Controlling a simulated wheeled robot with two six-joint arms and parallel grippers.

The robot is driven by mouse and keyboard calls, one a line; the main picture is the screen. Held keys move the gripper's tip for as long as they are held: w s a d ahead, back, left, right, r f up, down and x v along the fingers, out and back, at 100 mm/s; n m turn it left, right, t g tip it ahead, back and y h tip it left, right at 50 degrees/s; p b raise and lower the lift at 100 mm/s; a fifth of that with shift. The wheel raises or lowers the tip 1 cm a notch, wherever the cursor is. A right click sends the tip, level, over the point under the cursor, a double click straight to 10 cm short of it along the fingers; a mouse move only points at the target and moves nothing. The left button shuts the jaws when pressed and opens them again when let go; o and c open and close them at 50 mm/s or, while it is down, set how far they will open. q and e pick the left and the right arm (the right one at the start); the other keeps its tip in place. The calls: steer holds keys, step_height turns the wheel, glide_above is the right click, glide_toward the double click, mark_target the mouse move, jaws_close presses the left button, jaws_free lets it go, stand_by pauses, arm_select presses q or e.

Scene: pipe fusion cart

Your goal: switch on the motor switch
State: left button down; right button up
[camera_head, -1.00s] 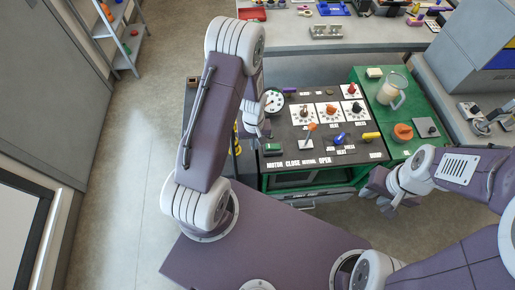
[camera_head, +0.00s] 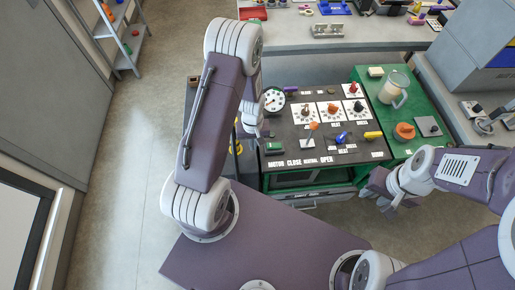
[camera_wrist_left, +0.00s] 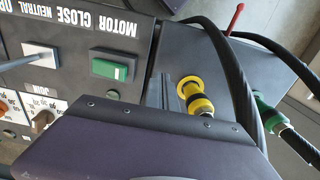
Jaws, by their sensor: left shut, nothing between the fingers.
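In the left wrist view the green switch (camera_wrist_left: 112,66) is plain, with a white strip at one edge. My left gripper (camera_head: 262,134) is shut and empty, just left of and above the switch in the head view, mostly hidden by my arm. In the left wrist view its fingers (camera_wrist_left: 168,92) point beside the switch, apart from it. My right gripper (camera_head: 383,202) appears open and empty off the panel's front right.
An orange-tipped lever (camera_head: 313,127) rises right of the switch. Several knobs and a gauge (camera_head: 273,100) stand behind. Yellow and green hose couplings (camera_wrist_left: 195,95) with black hoses lie beside the panel. A green side table (camera_head: 372,90) holds a jug (camera_head: 394,89).

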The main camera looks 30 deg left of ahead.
mark_target(253, 154)
arm_select(q)
steer(key=shift+s+a+f, duration=0.15)
steer(key=shift+f, duration=0.05)
steer(key=shift+w+f+b, duration=0.2)
steer(key=shift+f+b, duration=0.05)
steer(key=shift+b, duration=0.1)
steer(key=shift+s+f, duration=0.15)
steer(key=shift+f, duration=0.1)
steer(key=shift+f+b, duration=0.75)
steer(key=shift+b, duration=0.05)
stand_by(0.3)
steer(key=shift+f, duration=0.25)
steer(key=shift+f+b, duration=0.2)
steer(key=shift+b, duration=0.1)
steer(key=shift+f, duration=0.15)
stand_by(0.4)
